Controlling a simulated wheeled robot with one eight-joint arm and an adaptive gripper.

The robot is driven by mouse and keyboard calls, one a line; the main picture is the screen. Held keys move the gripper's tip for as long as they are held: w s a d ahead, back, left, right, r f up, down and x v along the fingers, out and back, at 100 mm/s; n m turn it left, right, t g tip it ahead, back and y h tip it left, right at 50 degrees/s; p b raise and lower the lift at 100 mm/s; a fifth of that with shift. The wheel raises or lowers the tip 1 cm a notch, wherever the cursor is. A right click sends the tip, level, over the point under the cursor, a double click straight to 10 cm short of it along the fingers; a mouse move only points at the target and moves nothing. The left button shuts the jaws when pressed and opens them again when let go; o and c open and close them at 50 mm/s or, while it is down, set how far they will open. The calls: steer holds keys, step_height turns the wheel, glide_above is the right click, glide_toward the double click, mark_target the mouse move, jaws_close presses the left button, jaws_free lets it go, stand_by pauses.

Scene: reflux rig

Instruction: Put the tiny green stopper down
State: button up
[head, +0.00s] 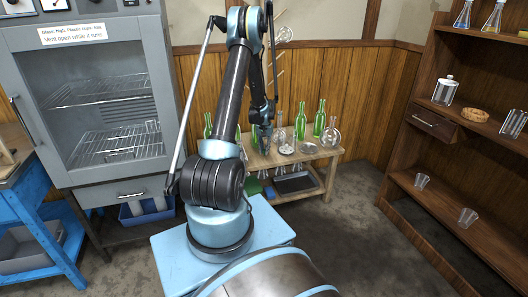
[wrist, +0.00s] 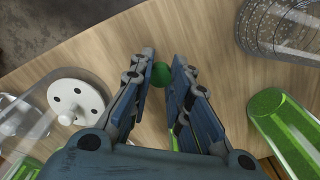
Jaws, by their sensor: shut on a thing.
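The tiny green stopper (wrist: 161,74) is between the fingertips of my gripper (wrist: 163,72) in the wrist view. The fingers close on it from both sides, and it shows as a small dark green ball above the wooden bench top (wrist: 120,55). I cannot tell whether the stopper touches the wood. In the head view my gripper (head: 264,145) is low over the wooden bench (head: 322,154) by the wall, among glassware. The stopper is too small to make out there.
In the wrist view a green bottle (wrist: 284,132) is close on the right, a glass vessel with dark rings (wrist: 285,28) at upper right, and a clear vessel with a white holed disc (wrist: 77,96) at left. Bare wood lies ahead of the fingertips. A drying oven (head: 100,110) stands left.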

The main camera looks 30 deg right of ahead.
mark_target(264, 150)
steer(key=shift+f, duration=0.35)
steer(key=shift+f, duration=0.1)
steer(key=o, duration=0.7)
steer(key=shift+c, duration=0.2)
step_height(264, 150, up, 12)
steer(key=s+a+r+n, duration=0.25)
steer(key=a+r, duration=0.35)
steer(key=a, duration=0.4)
steer(key=s+a+r+n+t, duration=0.1)
steer(key=s+a+r, duration=0.2)
steer(key=a+r, duration=0.5)
steer(key=s+a+r+n, duration=0.1)
steer(key=s+a+r, duration=0.3)
steer(key=a, duration=0.7)
steer(key=s+a+r+n, duration=0.2)
steer(key=s+a+n, duration=0.1)
steer(key=s+a, duration=0.75)
steer(key=s+a+f+n, duration=0.1)
steer(key=s+a+f, duration=0.2)
steer(key=s, duration=0.2)
steer(key=s+a+f+n+t, duration=0.1)
steer(key=s+a+f, duration=0.2)
steer(key=s, duration=0.3)
steer(key=shift+s, duration=0.15)
